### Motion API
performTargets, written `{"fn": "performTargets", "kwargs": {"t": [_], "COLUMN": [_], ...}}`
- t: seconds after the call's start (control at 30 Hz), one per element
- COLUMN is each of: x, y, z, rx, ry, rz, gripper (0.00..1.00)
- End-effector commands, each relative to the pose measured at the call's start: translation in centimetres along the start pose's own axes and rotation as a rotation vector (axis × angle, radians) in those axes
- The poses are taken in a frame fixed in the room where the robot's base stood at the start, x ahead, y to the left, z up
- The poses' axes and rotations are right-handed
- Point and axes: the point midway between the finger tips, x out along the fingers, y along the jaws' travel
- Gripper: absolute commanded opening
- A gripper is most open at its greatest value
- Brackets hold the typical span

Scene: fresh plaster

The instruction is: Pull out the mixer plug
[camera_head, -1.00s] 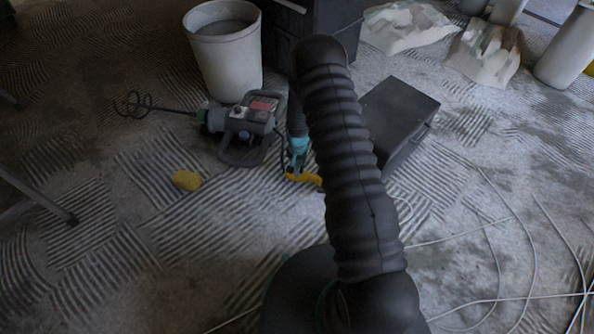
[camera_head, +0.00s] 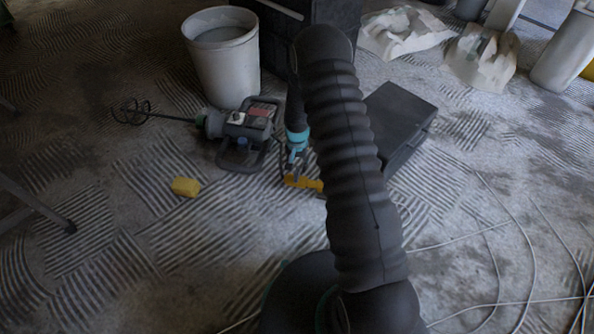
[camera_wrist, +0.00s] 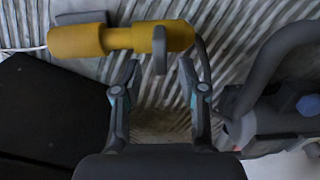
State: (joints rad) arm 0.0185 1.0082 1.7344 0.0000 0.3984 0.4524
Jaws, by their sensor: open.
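A yellow plug connection (camera_wrist: 95,40) lies level across the top of the wrist view, with a narrow waist in its middle. Its right part, the mixer plug (camera_wrist: 178,36), has a grey tab hanging in front of it. A dark cable leaves it on the right and a pale one on the left. My gripper (camera_wrist: 160,70) is open and empty. Its fingertips sit just below the plug, one to each side of the grey tab; contact cannot be told. In the head view the yellow connection (camera_head: 308,184) is partly hidden by my arm. The grey mixer (camera_head: 245,130) lies to the left of my gripper (camera_head: 294,172).
A black case (camera_head: 405,112) stands close to the right of the connection. A white bucket (camera_head: 222,65) is behind the mixer. A yellow block (camera_head: 185,187) lies on the ridged floor at left. Pale cables (camera_head: 490,240) cross the floor at right; crumpled sacks (camera_head: 480,58) lie behind.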

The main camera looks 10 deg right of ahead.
Motion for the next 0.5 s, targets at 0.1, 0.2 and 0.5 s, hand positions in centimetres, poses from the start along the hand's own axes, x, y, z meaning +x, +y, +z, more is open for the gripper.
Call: {"fn": "performTargets", "kwargs": {"t": [0.1,0.2,0.5], "x": [-2.5,-4.2,-6.8], "y": [0.0,0.0,0.0], "z": [0.0,-0.1,0.0], "rx": [0.000,0.000,0.000], "ry": [0.002,0.002,0.000], "rz": [-0.001,-0.001,0.000], "gripper": [0.42,0.42,0.42]}}
